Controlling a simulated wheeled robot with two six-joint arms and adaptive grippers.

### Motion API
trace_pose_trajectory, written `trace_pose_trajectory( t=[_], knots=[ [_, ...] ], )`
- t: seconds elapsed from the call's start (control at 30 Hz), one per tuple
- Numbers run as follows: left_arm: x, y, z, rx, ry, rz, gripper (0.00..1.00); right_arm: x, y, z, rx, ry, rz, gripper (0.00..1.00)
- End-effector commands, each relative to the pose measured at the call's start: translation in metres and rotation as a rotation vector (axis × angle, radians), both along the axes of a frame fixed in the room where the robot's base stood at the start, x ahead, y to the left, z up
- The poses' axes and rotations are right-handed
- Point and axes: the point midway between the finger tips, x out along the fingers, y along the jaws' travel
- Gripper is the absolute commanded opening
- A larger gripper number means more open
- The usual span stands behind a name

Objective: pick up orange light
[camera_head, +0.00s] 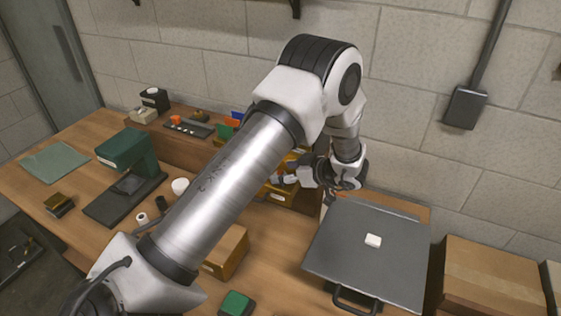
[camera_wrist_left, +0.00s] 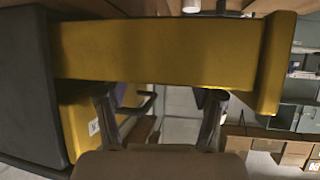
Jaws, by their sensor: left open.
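My left gripper (camera_head: 296,176) is at the yellow bins (camera_head: 281,197) by the back shelf, left of the grey case. In the left wrist view its two dark fingers are apart, with nothing visible between them; the gripper (camera_wrist_left: 160,100) faces a yellow bin wall (camera_wrist_left: 160,50) that spans the view close in front. A small orange thing (camera_head: 175,119) sits on the back shelf at the left, far from the gripper; I cannot tell whether it is the orange light. Small orange spots also show near the gripper, too small to identify. My right gripper is not in view.
A green machine (camera_head: 127,150) and a cardboard box (camera_head: 229,254) are on the wooden table. My left arm hides the middle.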

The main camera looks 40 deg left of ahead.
Motion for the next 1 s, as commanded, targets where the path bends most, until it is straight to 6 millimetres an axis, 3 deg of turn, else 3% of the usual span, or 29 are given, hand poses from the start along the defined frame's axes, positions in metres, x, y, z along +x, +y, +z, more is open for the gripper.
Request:
trace_pose_trajectory(
  t=[0.23,0.27,0.4,0.43,1.0],
  knots=[
    [-0.0005,0.0054,-0.0038,0.0,0.0,-0.001,0.68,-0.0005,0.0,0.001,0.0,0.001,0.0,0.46],
    [-0.0005,0.0054,-0.0038,0.0,0.0,-0.001,0.6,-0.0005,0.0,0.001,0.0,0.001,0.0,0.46],
    [-0.0005,0.0053,-0.0036,0.0,0.0,-0.001,0.11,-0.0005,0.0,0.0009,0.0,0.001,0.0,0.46],
    [-0.0005,0.0053,-0.0037,0.0,0.0,-0.001,0.05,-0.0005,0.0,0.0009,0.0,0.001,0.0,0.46],
    [-0.0012,0.009,0.0045,0.0,0.0,-0.002,0.05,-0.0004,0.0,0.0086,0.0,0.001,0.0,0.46]
  ],
)
